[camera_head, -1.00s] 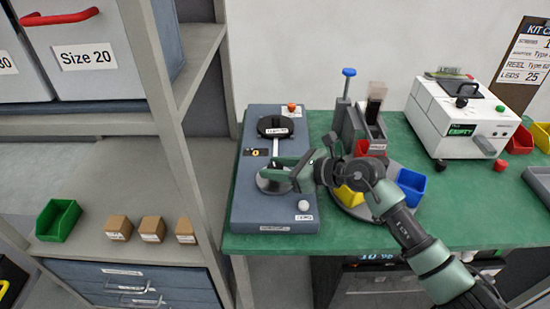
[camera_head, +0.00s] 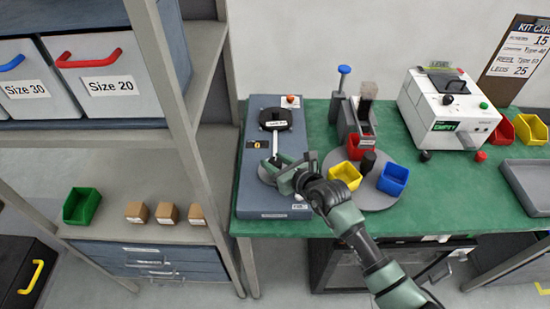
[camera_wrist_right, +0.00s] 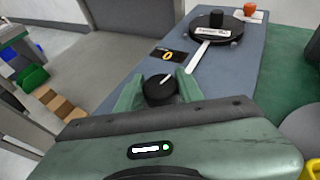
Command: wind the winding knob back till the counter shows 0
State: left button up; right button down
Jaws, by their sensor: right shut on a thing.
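The winding knob (camera_wrist_right: 160,88) is a black round knob with a white pointer line on the blue-grey winding unit (camera_head: 250,190). In the right wrist view it sits between the two green fingers of my right gripper (camera_wrist_right: 158,92), which is shut on it. The counter (camera_wrist_right: 167,56) is a small black window just beyond the knob and shows an orange 0. In the head view my right gripper (camera_head: 276,170) is over the near half of the unit and hides the knob; the counter (camera_head: 257,144) is tiny there. My left gripper is not in view.
A black reel (camera_head: 276,119) and an orange button (camera_wrist_right: 250,9) are at the unit's far end. To the right stand a turntable (camera_head: 378,200) with red, yellow and blue bins, a white tester (camera_head: 440,110) and a grey tray (camera_head: 525,185). A shelf (camera_head: 150,235) stands left.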

jog(key=shift+r, duration=0.1)
jog(key=c, duration=0.9)
grip_release()
jog(key=shift+s+d, duration=0.3)
jog(key=shift+s, duration=0.15)
jog(key=b+v, duration=0.1)
jog(key=v, duration=0.5)
jog(key=shift+s+d+r, duration=0.2)
jog(key=shift+s+r, duration=0.05)
